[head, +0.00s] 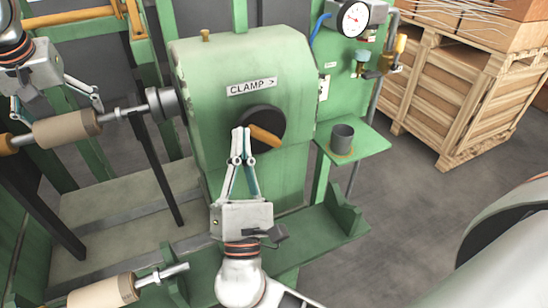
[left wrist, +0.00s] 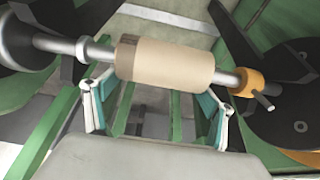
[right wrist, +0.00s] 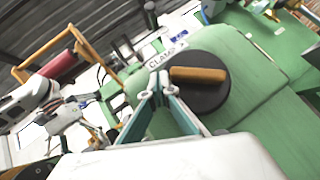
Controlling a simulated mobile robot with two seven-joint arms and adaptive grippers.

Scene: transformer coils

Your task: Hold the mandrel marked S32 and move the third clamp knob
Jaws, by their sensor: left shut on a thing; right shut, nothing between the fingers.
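A mandrel (head: 121,114) with a tan roll (head: 66,128) on it runs into the left side of the green machine housing. My left gripper (head: 57,104) is shut on this roll, its fingers on either side; the roll also shows in the left wrist view (left wrist: 166,60). I cannot read an S32 mark. The clamp knob is a black disc (head: 270,118) with an orange bar handle (head: 264,137), below a CLAMP sign (head: 251,86). My right gripper (head: 243,138) is shut and empty, fingertips at the handle's left end; I cannot tell whether they touch it.
A second tan roll (head: 104,293) on a shaft lies at the lower left. A grey cup (head: 342,139) stands on a green side shelf (head: 367,148). A pressure gauge (head: 353,19) is above it. Wooden crates (head: 440,92) stand at the back right. The floor between is clear.

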